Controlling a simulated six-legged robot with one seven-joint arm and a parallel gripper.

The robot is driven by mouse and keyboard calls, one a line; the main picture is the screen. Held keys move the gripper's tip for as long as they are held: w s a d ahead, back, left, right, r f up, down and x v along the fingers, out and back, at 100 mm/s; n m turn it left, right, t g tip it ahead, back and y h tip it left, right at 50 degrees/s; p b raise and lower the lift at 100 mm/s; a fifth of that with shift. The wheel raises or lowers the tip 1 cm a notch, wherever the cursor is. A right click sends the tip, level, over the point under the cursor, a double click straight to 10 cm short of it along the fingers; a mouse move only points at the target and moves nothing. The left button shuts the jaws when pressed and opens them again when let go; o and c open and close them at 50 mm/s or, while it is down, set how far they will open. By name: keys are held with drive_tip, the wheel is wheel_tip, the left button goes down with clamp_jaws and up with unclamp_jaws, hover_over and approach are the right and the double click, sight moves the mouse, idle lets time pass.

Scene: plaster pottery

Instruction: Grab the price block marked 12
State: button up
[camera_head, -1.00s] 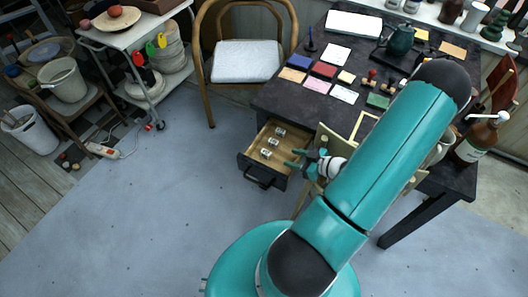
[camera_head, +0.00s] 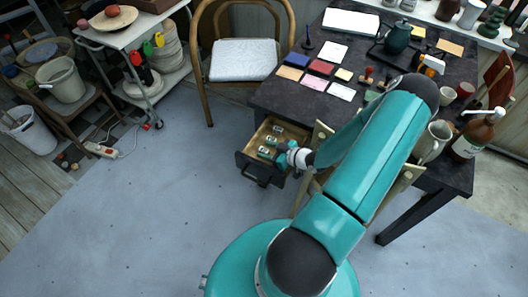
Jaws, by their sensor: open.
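Small white price blocks sit in the open drawer under the dark table, including one at the back (camera_head: 278,128) and one in the middle (camera_head: 271,140). Their numbers are too small to read, so I cannot tell which is marked 12. The drawer (camera_head: 241,158) has a wooden inside and a dark front with a handle. My gripper (camera_head: 267,153) is open, with teal fingers over the right front part of the drawer, close to the front block. The fingers partly cover that block. I cannot tell whether they touch it.
The dark table (camera_head: 285,98) above the drawer holds coloured cards, a teapot (camera_head: 397,37) and small stamps. A wooden chair (camera_head: 411,175) stands close to my arm on the right. A brown bottle (camera_head: 474,135) stands at the table's right edge. The floor left of the drawer is clear.

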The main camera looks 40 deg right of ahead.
drive_tip(key=shift+c, duration=0.3)
clamp_jaws()
drive_tip(key=shift+w+r, duration=0.1)
drive_tip(key=shift+r, duration=0.1)
